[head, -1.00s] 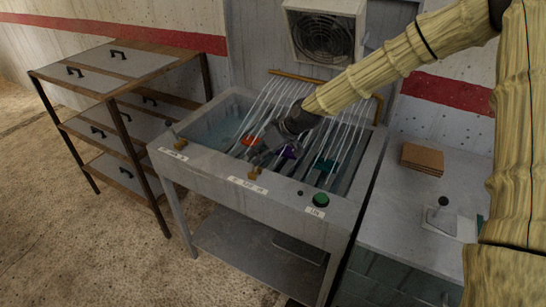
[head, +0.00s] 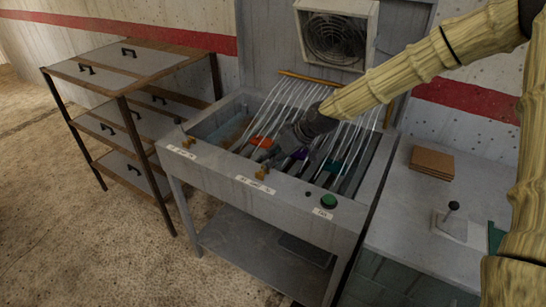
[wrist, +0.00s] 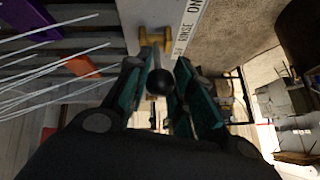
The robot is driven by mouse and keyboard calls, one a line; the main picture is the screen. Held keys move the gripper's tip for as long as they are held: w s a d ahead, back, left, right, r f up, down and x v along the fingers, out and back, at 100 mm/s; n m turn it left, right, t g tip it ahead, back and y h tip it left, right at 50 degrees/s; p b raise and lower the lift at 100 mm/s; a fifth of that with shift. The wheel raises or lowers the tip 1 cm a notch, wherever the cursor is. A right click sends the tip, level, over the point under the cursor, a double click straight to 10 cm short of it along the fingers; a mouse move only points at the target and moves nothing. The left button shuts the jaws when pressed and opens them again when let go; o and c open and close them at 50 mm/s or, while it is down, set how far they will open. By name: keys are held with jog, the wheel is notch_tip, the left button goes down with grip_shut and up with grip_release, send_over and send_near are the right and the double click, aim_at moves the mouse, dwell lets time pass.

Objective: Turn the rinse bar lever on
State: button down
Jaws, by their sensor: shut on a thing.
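The rinse bar lever shows in the wrist view as a short stem with a black ball knob (wrist: 160,82) on a brass valve (wrist: 155,38). My gripper (wrist: 160,72) has its two green-sided fingers on either side of the lever and is shut on it. In the head view my gripper (head: 272,160) is low over the sink's front rim, just behind the brass valve (head: 262,172); the knob is hidden there. The brass rinse bar (head: 310,79) runs along the back, with pale streams falling from it. A label reading "RINSE" and "ON" (wrist: 187,25) is beside the valve.
Orange (head: 261,141) and purple pieces lie on slats in the sink (head: 215,167). Another brass valve (head: 189,142) and a green button (head: 329,201) are on the front rim. A drawer rack (head: 135,65) stands left; a counter (head: 420,220) with a small black-knobbed lever (head: 453,207) stands right.

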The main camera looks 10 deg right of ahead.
jog(key=c, duration=1.2)
grip_release()
jog(key=shift+s+d+f, duration=0.1)
jog(key=shift+d+f, duration=0.05)
jog(key=shift+f, duration=0.15)
jog(key=shift+r, duration=0.1)
jog(key=shift+r, duration=0.15)
jog(key=shift+d+r, duration=0.1)
jog(key=shift+r, duration=0.1)
jog(key=v, duration=1.1)
jog(key=shift+s+d, duration=0.1)
jog(key=shift+d, duration=0.05)
